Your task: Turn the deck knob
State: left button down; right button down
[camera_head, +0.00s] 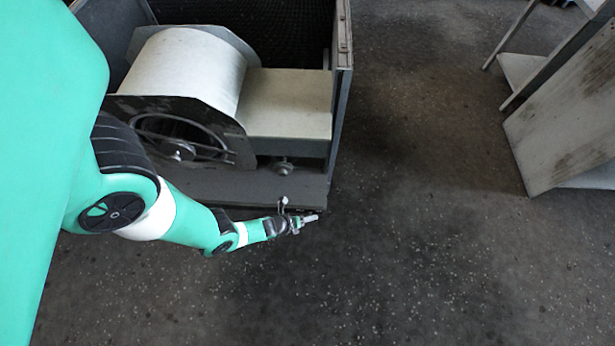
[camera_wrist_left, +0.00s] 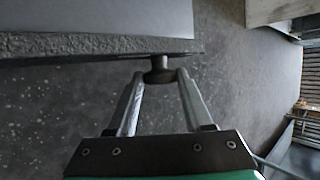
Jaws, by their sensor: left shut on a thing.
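The deck knob (camera_wrist_left: 160,66) is a small dark round knob at the deck's edge, in the upper middle of the left wrist view. My left gripper (camera_wrist_left: 159,78) is shut on it, with one pale finger on each side of the knob. In the head view my left gripper (camera_head: 309,219) is at the front right corner of the deck (camera_head: 240,187), just off its edge. The knob cannot be made out there. My right gripper is in neither view.
The blower housing (camera_head: 187,72) with its pale curved drum and open round side stands on the deck. A dark upright panel (camera_head: 342,90) bounds it on the right. Grey metal panels (camera_head: 570,110) stand at the far right. The speckled floor (camera_head: 430,240) between is clear.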

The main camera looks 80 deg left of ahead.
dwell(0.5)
pick_arm(q)
jog(key=shift+c, duration=1.5)
grip_release()
jog(key=shift+r, duration=0.1)
jog(key=p+v, duration=0.9)
jog(key=v, duration=0.2)
jog(key=shift+s+p, duration=0.3)
jog(key=shift+s, duration=0.1)
